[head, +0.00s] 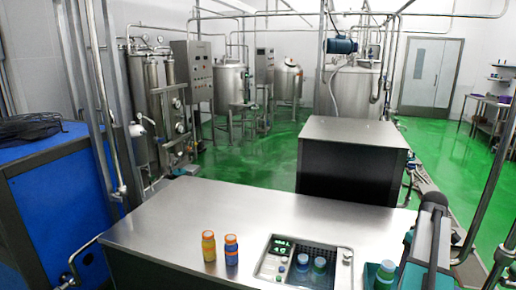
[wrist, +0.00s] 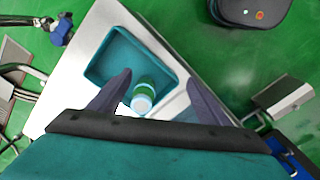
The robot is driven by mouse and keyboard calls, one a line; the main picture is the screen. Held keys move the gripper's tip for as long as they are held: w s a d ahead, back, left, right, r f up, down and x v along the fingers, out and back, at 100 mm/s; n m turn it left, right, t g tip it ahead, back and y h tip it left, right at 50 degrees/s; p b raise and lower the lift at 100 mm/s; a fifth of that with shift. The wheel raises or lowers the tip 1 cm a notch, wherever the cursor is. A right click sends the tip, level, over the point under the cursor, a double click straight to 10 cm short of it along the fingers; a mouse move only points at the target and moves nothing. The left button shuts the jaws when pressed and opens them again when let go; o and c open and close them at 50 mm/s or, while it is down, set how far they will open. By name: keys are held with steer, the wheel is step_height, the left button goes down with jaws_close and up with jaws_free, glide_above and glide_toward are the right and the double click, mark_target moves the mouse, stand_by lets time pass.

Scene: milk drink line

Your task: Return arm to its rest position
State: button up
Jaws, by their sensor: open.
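My gripper (wrist: 159,77) is open, its two dark fingers spread wide in the wrist view. A green bottle with a pale cap (wrist: 142,103) stands between and below the fingers, with gaps on both sides, at the near corner of a teal tray (wrist: 96,68). Whether the bottle stands fully inside the tray is hard to tell. In the head view my dark arm (head: 432,225) reaches down at the right. A green-capped bottle (head: 386,270) shows beside it at the bottom edge. My fingertips are not clear there.
An orange bottle (head: 208,246) and a blue bottle with an orange cap (head: 231,249) stand on the steel counter (head: 200,210). Right of them is a device (head: 305,262) holding several bottles. A steel box (head: 352,150) stands behind. The counter's left part is clear.

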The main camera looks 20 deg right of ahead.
steer(key=w+a+f, duration=0.4)
steer(key=a+f, duration=0.1)
steer(key=a, duration=0.3)
steer(key=w+a+f, duration=0.4)
steer(key=w+a, duration=0.1)
steer(key=a, duration=0.3)
steer(key=w+a+f, duration=0.4)
steer(key=a+f, duration=0.1)
steer(key=a, duration=0.4)
steer(key=s+a+f, duration=0.1)
steer(key=a+f, duration=0.3)
steer(key=a, duration=0.6)
steer(key=s+a+f, duration=0.1)
steer(key=a+f, duration=0.3)
steer(key=a, duration=0.6)
steer(key=s+a+f, duration=0.1)
steer(key=a+f, duration=0.3)
steer(key=a, duration=0.6)
steer(key=s+f+g+b, duration=0.5)
steer(key=s+f+b, duration=0.5)
steer(key=s+f, duration=1.5)
step_height(320, 180, down, 3)
steer(key=shift+d+f, duration=0.1)
steer(key=shift+d, duration=0.25)
